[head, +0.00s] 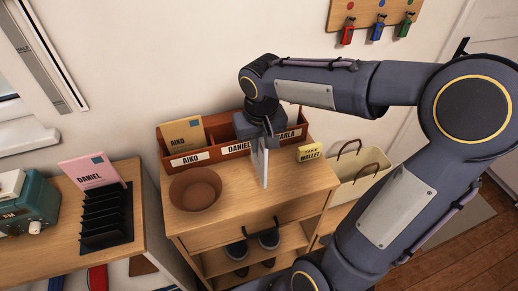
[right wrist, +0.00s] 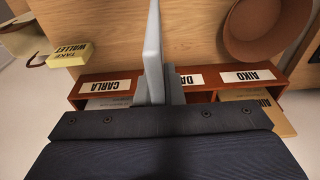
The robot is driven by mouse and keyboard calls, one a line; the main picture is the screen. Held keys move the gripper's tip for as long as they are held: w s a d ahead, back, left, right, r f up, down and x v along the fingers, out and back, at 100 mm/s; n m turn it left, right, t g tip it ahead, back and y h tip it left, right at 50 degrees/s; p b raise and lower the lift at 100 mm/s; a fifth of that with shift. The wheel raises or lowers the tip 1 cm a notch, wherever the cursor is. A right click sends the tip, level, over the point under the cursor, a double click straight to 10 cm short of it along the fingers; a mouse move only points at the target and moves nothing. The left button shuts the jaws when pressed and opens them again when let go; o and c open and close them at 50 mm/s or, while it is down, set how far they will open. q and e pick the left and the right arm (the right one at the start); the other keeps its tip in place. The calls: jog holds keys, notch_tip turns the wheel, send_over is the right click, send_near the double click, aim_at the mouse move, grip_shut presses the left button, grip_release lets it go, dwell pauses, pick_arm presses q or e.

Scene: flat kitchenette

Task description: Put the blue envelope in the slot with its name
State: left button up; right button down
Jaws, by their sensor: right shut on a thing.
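My right gripper (head: 264,135) is shut on a pale blue-grey envelope (head: 262,165), seen nearly edge-on and hanging upright just in front of the brown letter holder (head: 222,151). No name on it is readable. The AIKO label (right wrist: 248,76) is on the holder's other end. A tan AIKO envelope (head: 184,133) is in the AIKO slot. My left gripper is out of view.
A brown bowl (head: 195,188) and a yellow TAKE WALLET note (head: 310,154) stand on the cabinet top. At left, a pink DANIEL envelope (head: 92,172) leans in a black rack (head: 107,215) beside a teal appliance (head: 30,205). A cream bag (head: 357,178) is at right.

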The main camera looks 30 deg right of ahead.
aim_at(259, 152)
jog(key=f, duration=0.3)
jog(key=shift+w+d+f, duration=0.4)
jog(key=shift+f, duration=0.3)
jog(key=shift+f, duration=0.15)
jog(key=c, duration=1.5)
grip_release()
jog(key=shift+c, duration=0.2)
